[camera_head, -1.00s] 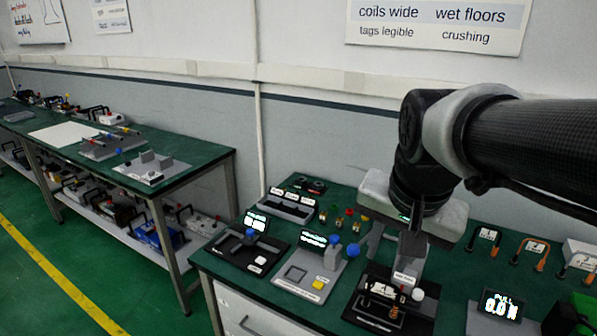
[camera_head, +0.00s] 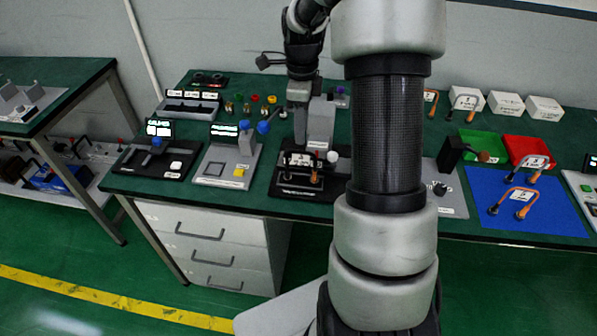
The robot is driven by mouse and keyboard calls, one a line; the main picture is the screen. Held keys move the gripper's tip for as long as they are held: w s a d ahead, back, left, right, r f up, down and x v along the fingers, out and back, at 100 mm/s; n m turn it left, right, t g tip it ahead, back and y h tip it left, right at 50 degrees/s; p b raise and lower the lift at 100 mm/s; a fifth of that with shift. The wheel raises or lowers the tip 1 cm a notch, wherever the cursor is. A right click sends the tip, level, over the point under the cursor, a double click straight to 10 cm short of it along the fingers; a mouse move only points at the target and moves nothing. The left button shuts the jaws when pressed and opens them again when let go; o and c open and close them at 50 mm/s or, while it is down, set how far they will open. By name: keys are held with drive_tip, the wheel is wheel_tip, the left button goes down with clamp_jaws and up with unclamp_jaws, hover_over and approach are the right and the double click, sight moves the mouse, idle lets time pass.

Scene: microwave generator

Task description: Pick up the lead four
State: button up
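Several looped leads with orange and black parts and white number tags are in view, and the tags are too small to read surely, so I cannot tell which is lead four. One lead (camera_head: 515,198) lies on a blue mat (camera_head: 560,212) at the right. Another lead (camera_head: 533,165) is at the red tray (camera_head: 517,146). Two more stand at the back, a lead (camera_head: 466,102) and a lead (camera_head: 431,98) partly hidden by my arm. My gripper (camera_head: 299,105) hangs above the back of the bench, left of the leads. Its fingers are not clear.
The green bench (camera_head: 455,225) holds several test stations, including a black one (camera_head: 300,182) below my gripper and one with a yellow button (camera_head: 239,172). A green tray (camera_head: 487,143) and white boxes (camera_head: 545,107) are at the right. My arm hides the bench's middle.

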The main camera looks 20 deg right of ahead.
sight(301, 159)
wheel_tip(301, 159, down, 12)
drive_tip(key=shift+f+p, duration=0.25)
drive_tip(key=shift+p, duration=0.1)
drive_tip(key=shift+c, duration=0.3)
clamp_jaws()
